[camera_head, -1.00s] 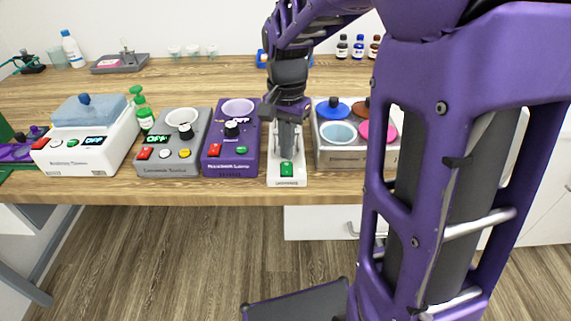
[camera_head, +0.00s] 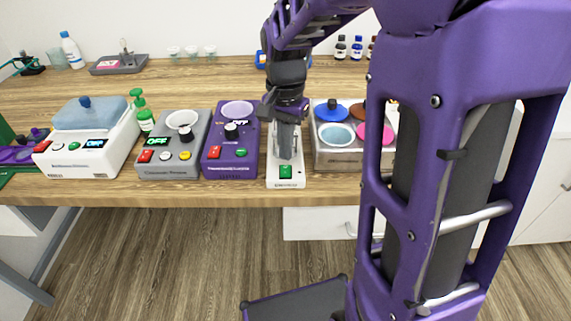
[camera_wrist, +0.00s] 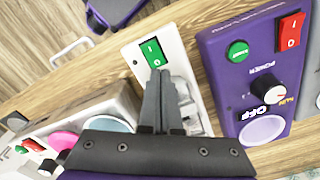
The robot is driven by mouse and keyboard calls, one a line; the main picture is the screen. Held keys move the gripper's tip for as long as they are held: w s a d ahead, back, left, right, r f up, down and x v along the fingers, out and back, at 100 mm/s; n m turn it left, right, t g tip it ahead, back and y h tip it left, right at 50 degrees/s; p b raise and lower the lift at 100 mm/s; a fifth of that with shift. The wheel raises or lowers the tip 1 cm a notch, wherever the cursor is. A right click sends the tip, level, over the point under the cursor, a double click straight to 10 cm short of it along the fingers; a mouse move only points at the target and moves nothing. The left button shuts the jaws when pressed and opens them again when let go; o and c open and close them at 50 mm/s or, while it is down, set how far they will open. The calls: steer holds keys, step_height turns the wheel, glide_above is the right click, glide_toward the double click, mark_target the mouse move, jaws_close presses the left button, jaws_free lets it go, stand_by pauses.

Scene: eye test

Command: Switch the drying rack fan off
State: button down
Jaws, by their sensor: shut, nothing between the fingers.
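A narrow white device (camera_head: 273,180) stands at the counter's front edge, with a green rocker switch (camera_head: 286,172) on its front end. Its label is too small to read, so I cannot confirm it is the drying rack fan. The wrist view shows the white panel (camera_wrist: 133,62) and the green switch (camera_wrist: 151,51) marked I and O; I cannot tell which side is pressed. My gripper (camera_head: 287,156) is shut and empty, pointing down over the device just behind the switch. In the wrist view its fingertips (camera_wrist: 160,73) are close to the switch; contact cannot be told. The fingers hide part of the device.
Left stands a purple device (camera_head: 230,165) with a red switch and an OFF display. Farther left are a grey device (camera_head: 190,145) and a white one (camera_head: 65,155).

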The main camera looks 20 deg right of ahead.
step_height(320, 180, up, 5)
steer(key=p, duration=0.4)
steer(key=shift+r, duration=0.2)
stand_by(0.3)
